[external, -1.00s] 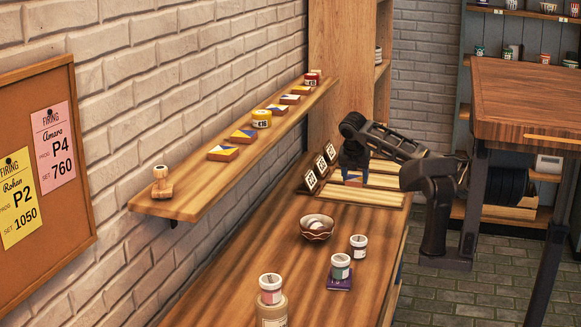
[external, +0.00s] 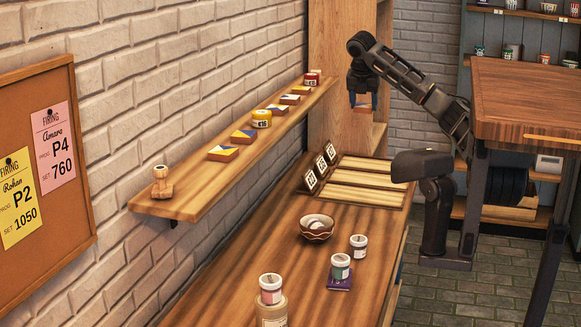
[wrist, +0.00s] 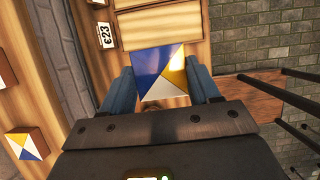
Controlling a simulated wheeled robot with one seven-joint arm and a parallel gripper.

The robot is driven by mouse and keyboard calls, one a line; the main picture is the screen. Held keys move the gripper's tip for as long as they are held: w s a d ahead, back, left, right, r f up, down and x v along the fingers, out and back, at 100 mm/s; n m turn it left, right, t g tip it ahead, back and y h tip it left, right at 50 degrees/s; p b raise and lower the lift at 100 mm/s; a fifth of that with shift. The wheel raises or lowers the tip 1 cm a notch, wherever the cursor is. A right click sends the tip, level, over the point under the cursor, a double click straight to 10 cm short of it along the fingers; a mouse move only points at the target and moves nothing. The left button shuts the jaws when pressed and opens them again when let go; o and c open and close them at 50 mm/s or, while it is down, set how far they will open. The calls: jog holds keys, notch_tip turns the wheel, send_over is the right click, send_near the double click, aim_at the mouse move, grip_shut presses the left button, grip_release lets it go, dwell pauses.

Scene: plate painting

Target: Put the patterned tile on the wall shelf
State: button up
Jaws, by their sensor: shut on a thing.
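The patterned tile (wrist: 163,72), blue, white and yellow in triangles, sits between the two blue fingers of my gripper (wrist: 165,88) in the wrist view. My gripper (external: 362,100) is shut on it and holds it in the air above the slatted rack at the back of the bench; in the external view only a small part of the tile (external: 362,104) shows. The wooden wall shelf (external: 190,197) runs along the brick wall, to the left of my gripper. Several similar tiles, such as this one (external: 222,153), lie flat on it in a row.
Number cards (external: 321,167) stand beside the slatted rack (external: 362,182). A bowl (external: 317,226) and several jars occupy the bench. A tall wooden cabinet (external: 335,60) stands behind my gripper.

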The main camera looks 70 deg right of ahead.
notch_tip(320, 180, up, 16)
jog(key=w+a+n+t+p, duration=0.15)
jog(key=w+a+n, duration=0.25)
jog(key=w+a, duration=0.7)
jog(key=w+a+n+t+p, duration=0.1)
jog(key=w+a+n+p, duration=0.2)
jog(key=w+a, duration=0.8)
jog(key=s+a+n+t+y+p, duration=0.2)
jog(key=a+n+y+p, duration=0.3)
jog(key=a, duration=2.4)
jog(key=shift+s+a+f+n+h+b, duration=0.1)
jog(key=shift+f+n+h+b, duration=0.25)
jog(key=shift+f, duration=0.55)
jog(key=shift+w+a+f+n+h+b, duration=0.1)
jog(key=shift+f+h, duration=0.35)
jog(key=shift+f, duration=0.45)
jog(key=shift+s+a+f+n+h+b, duration=0.1)
jog(key=shift+f+n+h+b, duration=0.25)
jog(key=shift+f, duration=0.55)
jog(key=p, duration=0.2)
send_over(197, 177)
jog(key=s, duration=0.1)
jog(key=shift+g, duration=0.25)
jog(key=f, duration=0.6)
jog(key=shift+s+a+f, duration=0.1)
jog(key=shift+s+f, duration=0.1)
jog(key=shift+f, duration=0.2)
jog(key=shift+a+f, duration=0.1)
jog(key=shift+f, duration=1.95)
jog(key=shift+f, duration=0.1)
